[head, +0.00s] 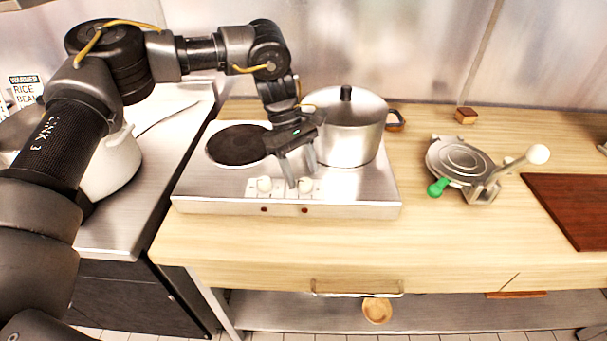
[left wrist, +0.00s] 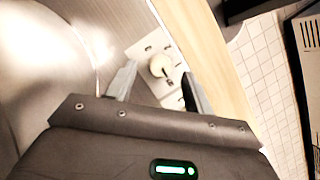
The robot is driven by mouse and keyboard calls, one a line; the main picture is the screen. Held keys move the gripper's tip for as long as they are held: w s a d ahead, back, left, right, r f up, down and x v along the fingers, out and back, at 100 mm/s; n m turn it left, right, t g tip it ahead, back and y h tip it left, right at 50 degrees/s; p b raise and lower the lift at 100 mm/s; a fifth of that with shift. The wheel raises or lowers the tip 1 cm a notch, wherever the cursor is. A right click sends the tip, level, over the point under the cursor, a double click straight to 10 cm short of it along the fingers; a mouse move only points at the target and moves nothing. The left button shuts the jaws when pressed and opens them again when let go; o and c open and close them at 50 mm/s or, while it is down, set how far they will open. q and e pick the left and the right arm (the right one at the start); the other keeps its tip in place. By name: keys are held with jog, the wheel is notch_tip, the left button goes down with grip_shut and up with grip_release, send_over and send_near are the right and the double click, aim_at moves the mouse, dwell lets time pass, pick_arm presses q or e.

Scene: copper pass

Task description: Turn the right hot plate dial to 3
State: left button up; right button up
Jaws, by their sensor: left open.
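The hot plate (head: 225,192) is a steel two-burner unit on the wooden counter, with two pale dials on its front panel. The right dial (head: 305,186) is partly behind my left gripper (head: 302,170) in the head view. The left dial (head: 264,185) shows clear of the fingers. My left gripper comes down over the panel, open. In the left wrist view, one cream dial (left wrist: 161,66) lies ahead between the open fingers (left wrist: 158,84), apart from them. The dial's marks are too small to read. My right gripper is not in view.
A lidded steel pot (head: 347,130) stands on the right burner, close beside my left gripper. The left burner (head: 237,145) is dark and bare. A round metal press (head: 460,160) with a green-tipped handle and a brown board (head: 575,200) lie to the right.

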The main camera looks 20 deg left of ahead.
pick_arm(q)
jog(key=shift+x, duration=0.85)
jog(key=shift+s+d+f, duration=0.1)
jog(key=shift+f, duration=0.1)
jog(key=c, duration=1)
